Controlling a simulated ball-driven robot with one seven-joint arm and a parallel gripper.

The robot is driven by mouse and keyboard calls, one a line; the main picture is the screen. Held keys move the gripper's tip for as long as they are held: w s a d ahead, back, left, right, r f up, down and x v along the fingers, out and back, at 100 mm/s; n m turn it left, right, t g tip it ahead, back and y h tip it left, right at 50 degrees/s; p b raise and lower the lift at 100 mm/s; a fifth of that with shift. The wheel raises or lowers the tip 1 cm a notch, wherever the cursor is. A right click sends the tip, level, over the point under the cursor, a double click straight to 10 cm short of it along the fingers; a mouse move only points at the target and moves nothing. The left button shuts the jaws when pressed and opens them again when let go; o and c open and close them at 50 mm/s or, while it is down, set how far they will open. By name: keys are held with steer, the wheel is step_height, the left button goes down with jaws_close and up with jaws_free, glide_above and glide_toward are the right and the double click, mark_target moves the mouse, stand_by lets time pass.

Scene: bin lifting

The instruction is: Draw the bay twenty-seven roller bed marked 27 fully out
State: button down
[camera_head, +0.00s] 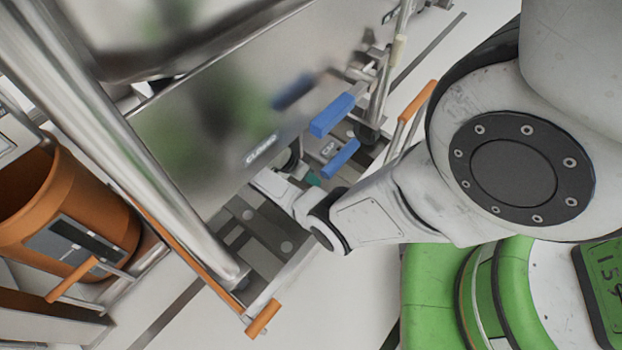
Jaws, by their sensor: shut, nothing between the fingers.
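A low grey roller bed (262,240) with dark slots and round studs shows under a large steel bin (200,130). An orange-gripped bar (263,318) sticks out at its lower left front, and another orange grip (418,103) stands at the upper right. I cannot read a number 27 on any of it. My gripper (284,190) is low, over the bed and close to the bin's lower edge. It is shut and holds nothing. Its fingertips are hard to make out, so I cannot tell whether they touch anything.
A steel post (120,150) crosses the left side. An orange bucket (75,205) with a dark label stands beyond it. Pale floor (330,300) is clear in front of the bed, left of my green base.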

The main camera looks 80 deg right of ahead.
mark_target(323, 188)
steer(key=b+x, duration=0.2)
steer(key=x, duration=0.4)
steer(key=shift+w, duration=0.1)
steer(key=s, duration=0.1)
steer(key=s+a, duration=0.1)
steer(key=shift+s+a+f, duration=0.15)
steer(key=shift+s+a, duration=0.1)
steer(key=shift+s, duration=0.05)
steer(key=shift+s+a, duration=0.35)
steer(key=shift+s, duration=0.25)
